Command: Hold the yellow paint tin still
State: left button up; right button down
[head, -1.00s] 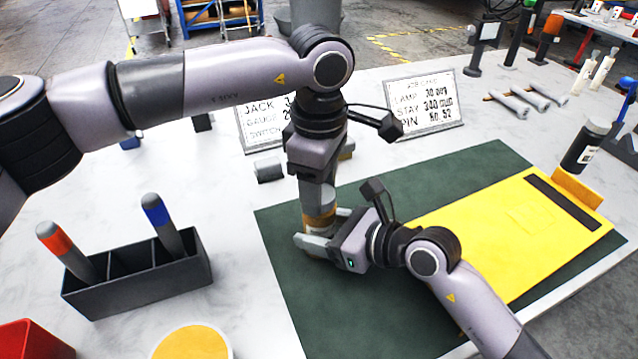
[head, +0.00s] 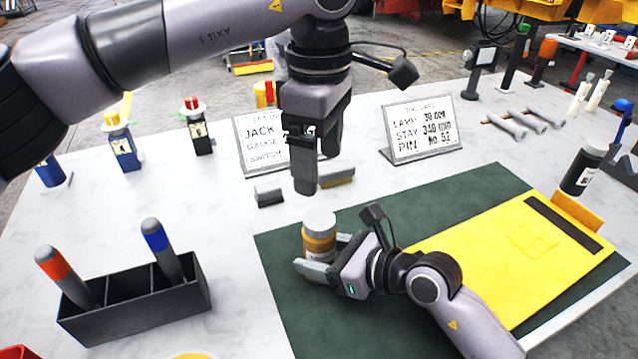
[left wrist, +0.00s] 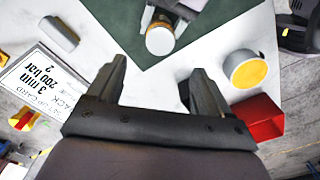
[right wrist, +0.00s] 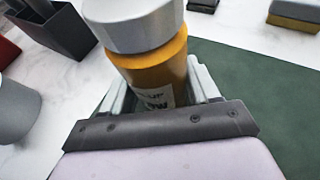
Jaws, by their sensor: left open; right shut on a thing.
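The yellow paint tin (head: 319,238) stands upright on the dark green mat (head: 330,315), near its left corner. It has a grey lid and a pale label, which show close up in the right wrist view (right wrist: 155,70). My right gripper (head: 325,255) is shut on the tin's body, one finger on each side. My left gripper (head: 318,170) is open and empty, raised above and behind the tin. In the left wrist view the tin (left wrist: 160,38) lies beyond the open fingers, apart from them.
A black holder (head: 135,300) with an orange-ended and a blue-ended marker stands at left. A yellow folder-like panel (head: 510,240) lies on the mat at right. Two printed cards (head: 422,128) stand behind. A red box (left wrist: 258,117) and a round yellow-topped pot (left wrist: 246,70) show in the left wrist view.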

aim_at(333, 258)
pick_arm(q)
jog(key=shift+r, duration=0.95)
pick_arm(e)
jog(key=shift+c, duration=0.9)
grip_release()
pick_arm(q)
jog(key=shift+f, duration=0.25)
pick_arm(e)
jog(key=shift+v, duration=3.6)
